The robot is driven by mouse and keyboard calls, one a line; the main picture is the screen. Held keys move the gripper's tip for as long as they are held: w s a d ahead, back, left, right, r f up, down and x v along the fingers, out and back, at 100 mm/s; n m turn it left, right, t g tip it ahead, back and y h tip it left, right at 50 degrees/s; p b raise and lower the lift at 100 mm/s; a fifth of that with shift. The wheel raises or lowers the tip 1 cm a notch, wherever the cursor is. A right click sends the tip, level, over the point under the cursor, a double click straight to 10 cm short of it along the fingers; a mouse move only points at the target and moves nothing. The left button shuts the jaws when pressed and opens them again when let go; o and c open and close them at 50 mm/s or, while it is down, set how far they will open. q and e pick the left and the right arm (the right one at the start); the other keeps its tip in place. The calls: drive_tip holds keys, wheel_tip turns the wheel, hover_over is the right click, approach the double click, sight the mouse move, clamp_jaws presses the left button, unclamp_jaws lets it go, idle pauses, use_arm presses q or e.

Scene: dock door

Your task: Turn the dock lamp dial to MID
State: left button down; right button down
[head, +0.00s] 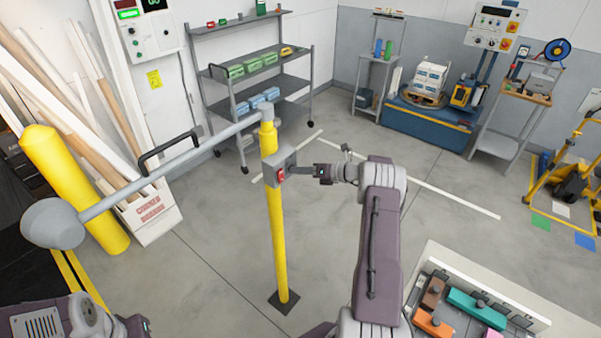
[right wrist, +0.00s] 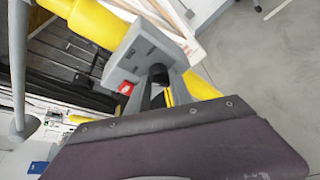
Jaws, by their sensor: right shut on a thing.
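The dock lamp has a grey head (head: 52,223) on a long grey arm that reaches left from a yellow post (head: 275,225). A grey control box (head: 288,157) is fixed to the post, with a red switch (head: 281,175) on its face. My right gripper (head: 291,171) reaches the box from the right. In the right wrist view its fingers are shut on the dark dial (right wrist: 158,72) on the grey box (right wrist: 132,58). The dial's pointer and markings cannot be read. Only the dark body of my left gripper (head: 137,325) shows at the bottom left; its fingers are not visible.
A grey shelf rack (head: 255,85) with bins stands behind the post. A blue platform (head: 425,125) with a loaded pallet is at the back right. A tray (head: 470,300) of coloured parts lies at the lower right. The floor around the post is clear.

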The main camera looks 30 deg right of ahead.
drive_tip(key=shift+d+f+m+y+b, duration=0.15)
drive_tip(key=shift+m+y+b, duration=0.65)
drive_tip(key=shift+m+b, duration=0.4)
drive_tip(key=c, duration=1.2)
unclamp_jaws()
drive_tip(key=shift+o, duration=0.2)
